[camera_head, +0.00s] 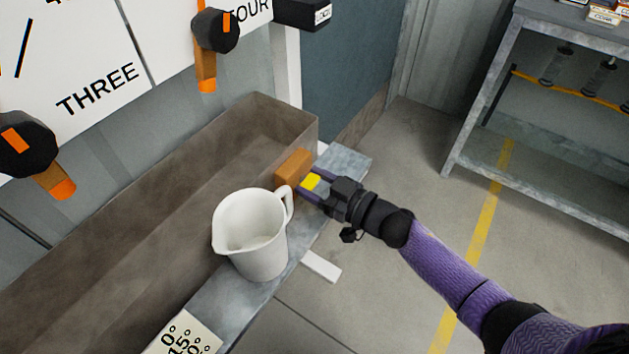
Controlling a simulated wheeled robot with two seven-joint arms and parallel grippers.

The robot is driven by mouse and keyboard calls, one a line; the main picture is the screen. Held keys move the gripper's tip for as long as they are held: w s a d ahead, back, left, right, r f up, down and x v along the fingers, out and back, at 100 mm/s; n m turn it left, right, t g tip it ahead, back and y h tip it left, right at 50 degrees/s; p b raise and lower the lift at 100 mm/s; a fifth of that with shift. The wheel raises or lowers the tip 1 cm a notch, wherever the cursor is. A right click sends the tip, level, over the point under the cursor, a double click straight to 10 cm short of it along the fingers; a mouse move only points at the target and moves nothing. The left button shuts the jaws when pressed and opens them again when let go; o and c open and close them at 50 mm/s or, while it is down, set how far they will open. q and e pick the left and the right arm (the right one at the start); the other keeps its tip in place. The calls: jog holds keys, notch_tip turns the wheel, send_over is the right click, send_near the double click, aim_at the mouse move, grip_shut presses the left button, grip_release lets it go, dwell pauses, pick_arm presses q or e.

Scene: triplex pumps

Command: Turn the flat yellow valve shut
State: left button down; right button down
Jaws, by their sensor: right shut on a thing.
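A small flat yellow piece (309,182), which looks like the yellow valve, shows between the fingers of my right gripper (312,185). My right gripper is shut on it, at the right end of the metal ledge. The fingers hide part of the piece, so I cannot tell how far it is turned. An orange-brown block (291,167) is just beyond the fingertips, against the trough's end. My left gripper is not in view.
A white pitcher (252,238) stands on the ledge (213,301), close to the left of my gripper. Behind it runs a long brown trough (262,118). Black knobs with orange levers (206,72) are on the panel above.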

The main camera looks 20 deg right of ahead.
jog(key=shift+n, duration=1.1)
jog(key=n, duration=0.2)
jog(key=shift+n, duration=0.4)
jog(key=n, duration=0.2)
jog(key=shift+s+f+n, duration=0.1)
jog(key=shift+n, duration=0.2)
jog(key=n, duration=0.6)
jog(key=shift+a+f+b, duration=0.1)
jog(key=shift+f+b, duration=0.05)
jog(key=shift+b, duration=0.2)
jog(key=shift+n, duration=1.1)
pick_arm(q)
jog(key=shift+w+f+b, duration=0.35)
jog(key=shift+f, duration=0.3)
pick_arm(e)
jog(key=shift+n, duration=0.7)
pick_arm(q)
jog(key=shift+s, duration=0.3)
